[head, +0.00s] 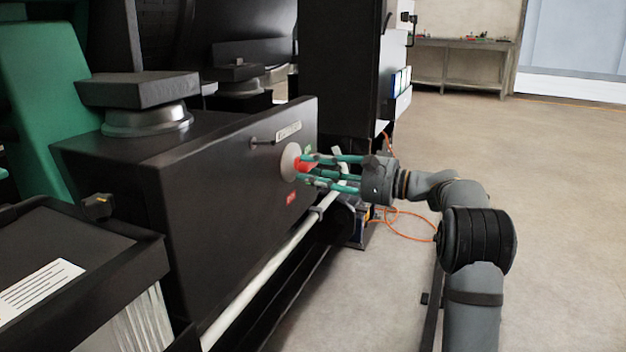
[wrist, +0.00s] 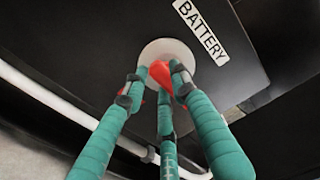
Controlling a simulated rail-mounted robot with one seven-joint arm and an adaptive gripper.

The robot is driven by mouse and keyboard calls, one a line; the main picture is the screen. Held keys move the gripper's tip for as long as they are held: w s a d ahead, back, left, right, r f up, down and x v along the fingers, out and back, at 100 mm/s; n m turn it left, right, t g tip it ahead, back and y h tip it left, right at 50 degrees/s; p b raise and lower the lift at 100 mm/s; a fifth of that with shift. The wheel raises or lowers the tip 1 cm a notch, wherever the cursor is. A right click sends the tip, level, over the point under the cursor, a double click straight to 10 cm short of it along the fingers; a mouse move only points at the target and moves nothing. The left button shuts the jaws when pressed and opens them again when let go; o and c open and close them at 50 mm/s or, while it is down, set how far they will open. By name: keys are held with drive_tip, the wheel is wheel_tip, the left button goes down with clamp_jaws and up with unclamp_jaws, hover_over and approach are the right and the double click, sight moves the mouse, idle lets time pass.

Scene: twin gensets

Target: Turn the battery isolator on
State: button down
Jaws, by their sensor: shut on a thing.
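The battery isolator is a red handle (head: 306,163) on a round pale plate (head: 289,162), fixed to the black side panel of the genset. My gripper (head: 308,168) has green fingers and reaches the handle from the right in the head view. In the wrist view the red handle (wrist: 160,74) sits between the fingertips of my gripper (wrist: 157,78), with the pale plate (wrist: 180,50) behind it. The fingers are shut on the handle and hide part of it. A white "BATTERY" label (wrist: 201,30) is beside the plate.
Small green and red labels are on the panel; the red one (head: 291,199) is below the plate. A white pipe (head: 265,275) runs along the panel's lower edge. An orange cable (head: 405,213) lies on the floor behind my arm. Open floor (head: 560,200) is at the right.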

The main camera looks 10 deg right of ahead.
idle(0.6)
drive_tip(key=c, duration=1.4)
unclamp_jaws()
drive_tip(key=v, duration=1.2)
drive_tip(key=shift+w, duration=0.1)
drive_tip(key=x, duration=1.1)
drive_tip(key=shift+w+a, duration=0.15)
drive_tip(key=shift+a, duration=0.15)
drive_tip(key=shift+w+a+r, duration=0.1)
